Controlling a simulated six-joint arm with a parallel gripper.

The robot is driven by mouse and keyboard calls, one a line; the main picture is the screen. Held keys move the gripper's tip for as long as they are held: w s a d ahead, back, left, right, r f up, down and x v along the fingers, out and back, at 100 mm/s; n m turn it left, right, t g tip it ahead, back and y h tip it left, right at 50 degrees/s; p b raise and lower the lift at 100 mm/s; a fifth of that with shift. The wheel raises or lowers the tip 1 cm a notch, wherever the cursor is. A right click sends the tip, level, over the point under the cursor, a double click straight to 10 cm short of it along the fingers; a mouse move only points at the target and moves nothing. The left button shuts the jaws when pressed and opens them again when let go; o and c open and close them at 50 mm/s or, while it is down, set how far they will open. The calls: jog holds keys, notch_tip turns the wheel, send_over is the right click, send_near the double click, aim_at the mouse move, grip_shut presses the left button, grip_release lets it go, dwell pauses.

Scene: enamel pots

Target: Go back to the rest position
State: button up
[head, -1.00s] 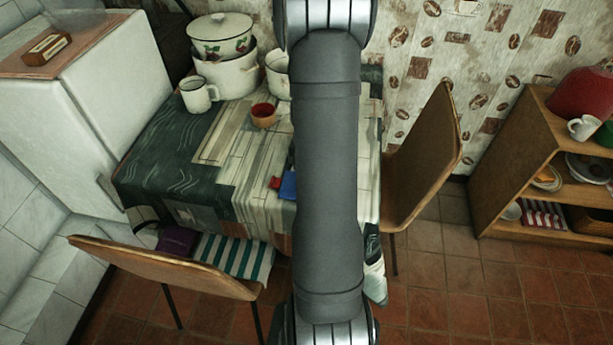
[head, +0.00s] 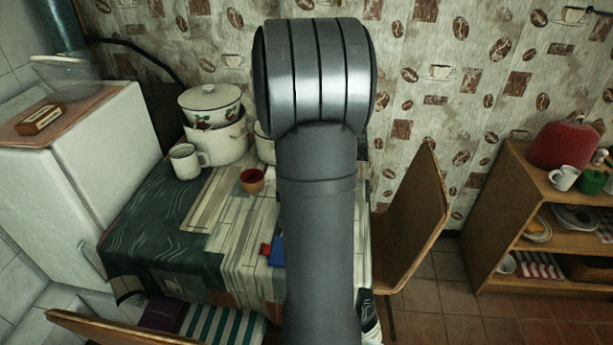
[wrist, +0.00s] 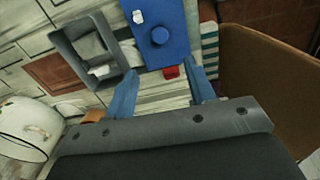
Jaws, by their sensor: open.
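My gripper (wrist: 161,66) shows in the wrist view with its two blue fingers apart and nothing between them. It is above the patterned table (head: 165,225). Beyond the fingers lie a blue block with a round knob (wrist: 158,28), a small red piece (wrist: 171,72) and a grey open-topped box (wrist: 70,42). In the head view my arm crosses the middle of the picture and hides part of the table; the gripper is not visible there.
White enamel pots (head: 217,142), a white mug (head: 186,162) and a red-brown cup (head: 252,180) stand on the table. A wooden chair (head: 412,235) is at its right, another in front. A fridge (head: 85,165) stands left, shelves (head: 500,210) right.

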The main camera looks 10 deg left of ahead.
notch_tip(320, 180, down, 12)
jog(key=shift+w+r, duration=0.1)
jog(key=shift+r, duration=1.25)
jog(key=shift+f, duration=0.1)
